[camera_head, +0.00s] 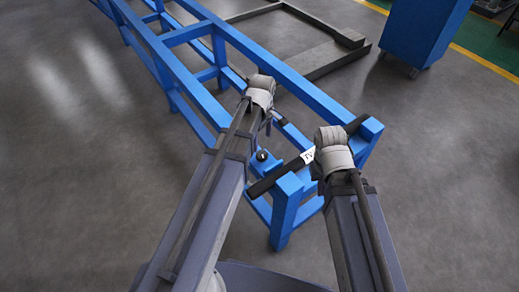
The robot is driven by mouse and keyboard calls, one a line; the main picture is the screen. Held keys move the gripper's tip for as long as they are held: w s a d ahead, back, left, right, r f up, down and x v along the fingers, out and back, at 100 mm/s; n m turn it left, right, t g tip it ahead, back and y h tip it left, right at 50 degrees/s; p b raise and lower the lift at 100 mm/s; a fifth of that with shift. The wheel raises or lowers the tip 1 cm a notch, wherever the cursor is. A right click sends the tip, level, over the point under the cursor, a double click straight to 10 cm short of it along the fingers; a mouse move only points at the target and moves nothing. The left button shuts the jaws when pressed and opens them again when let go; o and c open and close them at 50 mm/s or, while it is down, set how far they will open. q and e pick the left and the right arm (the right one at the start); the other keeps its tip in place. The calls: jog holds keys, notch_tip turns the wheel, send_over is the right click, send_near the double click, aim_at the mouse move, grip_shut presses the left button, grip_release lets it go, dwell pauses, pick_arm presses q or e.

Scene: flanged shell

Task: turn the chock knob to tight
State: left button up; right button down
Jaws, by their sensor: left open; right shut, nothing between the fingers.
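A small round black knob (262,155), which looks like the chock knob, stands on a blue block at the near end of the blue frame. I cannot read its setting. My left gripper (268,122) is at the end of the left arm, just beyond the knob and apart from it; it is open, its fingers mostly hidden by the wrist. My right gripper (317,172) is at the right arm's end, right of the knob over the dark crossbar. It is shut and empty, largely hidden under its wrist.
A long blue frame (285,87) runs back to the upper left. A dark crossbar (268,182) with a white label (308,155) lies across its near end. A grey floor frame (325,60) and a blue cabinet (422,28) stand behind. Open floor lies on both sides.

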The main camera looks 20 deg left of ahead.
aim_at(262, 154)
pick_arm(q)
jog(key=shift+f+b, duration=3.9)
jog(key=shift+f, duration=0.05)
jog(key=shift+r, duration=0.1)
jog(key=c, duration=1.4)
